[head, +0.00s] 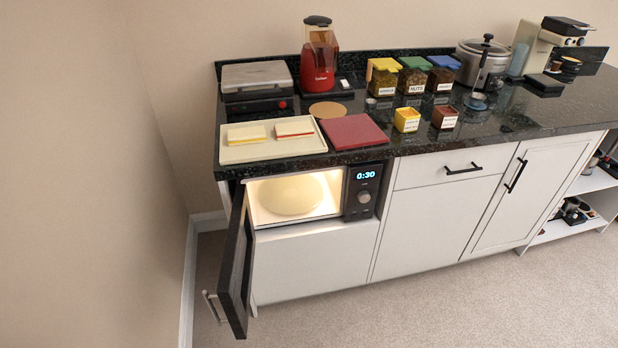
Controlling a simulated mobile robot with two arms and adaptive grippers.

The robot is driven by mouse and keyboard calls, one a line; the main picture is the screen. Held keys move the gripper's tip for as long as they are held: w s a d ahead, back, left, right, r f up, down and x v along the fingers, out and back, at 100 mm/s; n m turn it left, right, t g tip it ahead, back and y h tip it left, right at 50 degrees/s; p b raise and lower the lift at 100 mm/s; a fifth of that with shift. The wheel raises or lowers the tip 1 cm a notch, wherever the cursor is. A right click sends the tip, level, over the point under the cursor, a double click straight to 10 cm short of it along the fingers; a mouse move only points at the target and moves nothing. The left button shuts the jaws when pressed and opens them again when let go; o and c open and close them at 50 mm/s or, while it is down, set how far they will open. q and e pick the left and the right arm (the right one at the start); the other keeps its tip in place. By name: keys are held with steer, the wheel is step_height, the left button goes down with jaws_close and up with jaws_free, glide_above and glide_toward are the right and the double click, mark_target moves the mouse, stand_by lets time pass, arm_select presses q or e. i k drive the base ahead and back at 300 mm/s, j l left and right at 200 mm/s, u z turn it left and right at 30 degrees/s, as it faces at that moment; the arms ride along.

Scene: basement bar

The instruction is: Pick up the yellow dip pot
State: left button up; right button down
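The yellow dip pot (407,120) is a small square pot with a white label on its front. It stands upright on the black speckled counter (520,128), near the front edge. A similar dark red pot (445,117) stands just to its right, with a small gap between them. A flat dark red board (353,131) lies to its left. Neither of my grippers shows in the head view.
Jars with yellow, green and blue lids (414,77) stand behind the pots. A cream tray (240,153) with two sandwich-like items lies at left. Below it the microwave door (236,262) hangs open into the floor space. A cooker (481,66) stands back right.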

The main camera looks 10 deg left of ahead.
mark_target(407, 120)
steer(key=i+l+u, duration=0.45)
steer(key=i+l, duration=0.75)
steer(key=l, duration=0.1)
